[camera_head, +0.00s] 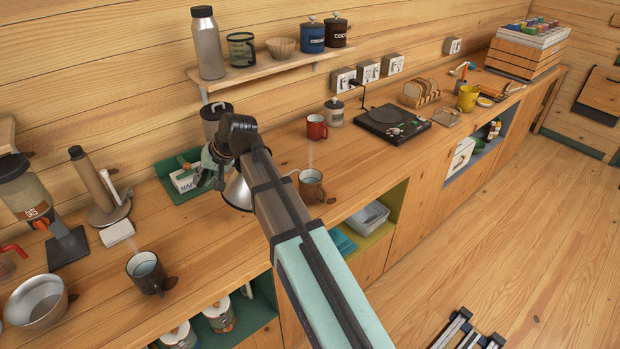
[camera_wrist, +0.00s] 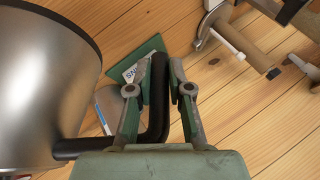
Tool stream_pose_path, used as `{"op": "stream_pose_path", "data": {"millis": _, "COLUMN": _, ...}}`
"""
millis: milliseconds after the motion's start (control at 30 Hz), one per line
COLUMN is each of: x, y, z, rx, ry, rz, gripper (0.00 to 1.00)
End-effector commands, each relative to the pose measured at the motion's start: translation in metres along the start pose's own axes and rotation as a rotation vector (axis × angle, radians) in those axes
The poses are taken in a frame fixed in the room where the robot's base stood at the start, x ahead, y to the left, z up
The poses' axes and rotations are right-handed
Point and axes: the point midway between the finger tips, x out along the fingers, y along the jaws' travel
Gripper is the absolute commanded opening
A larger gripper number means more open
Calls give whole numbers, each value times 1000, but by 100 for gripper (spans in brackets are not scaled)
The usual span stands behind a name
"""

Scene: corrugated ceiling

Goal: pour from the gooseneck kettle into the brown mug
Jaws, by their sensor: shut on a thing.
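The silver gooseneck kettle (camera_head: 237,193) is in the middle of the head view, partly behind my arm. In the wrist view its metal body (camera_wrist: 40,85) fills the left side, and its black handle (camera_wrist: 158,110) passes between my fingers. My gripper (camera_head: 208,168) is shut on that handle; its fingers also show in the wrist view (camera_wrist: 153,75). The brown mug (camera_head: 311,188) stands upright on the counter, just right of the kettle and my arm.
A green napkin tray (camera_head: 172,168) lies behind my gripper. A dark mug (camera_head: 147,274) and a metal bowl (camera_head: 37,300) are at the front left. Counter between them is clear.

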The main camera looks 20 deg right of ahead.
Motion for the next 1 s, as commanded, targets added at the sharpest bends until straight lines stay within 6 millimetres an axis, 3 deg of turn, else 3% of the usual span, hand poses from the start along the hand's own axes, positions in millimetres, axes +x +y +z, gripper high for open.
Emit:
{"op": "stream_pose_path", "data": {"millis": 67, "x": 20, "y": -1, "z": 9, "rx": -25, "ry": -1, "rz": 54, "gripper": 0}}
{"op": "stream_pose_path", "data": {"millis": 467, "x": 32, "y": 0, "z": 13, "rx": -42, "ry": 2, "rz": 99, "gripper": 0}}
{"op": "stream_pose_path", "data": {"millis": 1000, "x": 93, "y": 9, "z": 37, "rx": -122, "ry": 3, "rz": 293, "gripper": 0}}
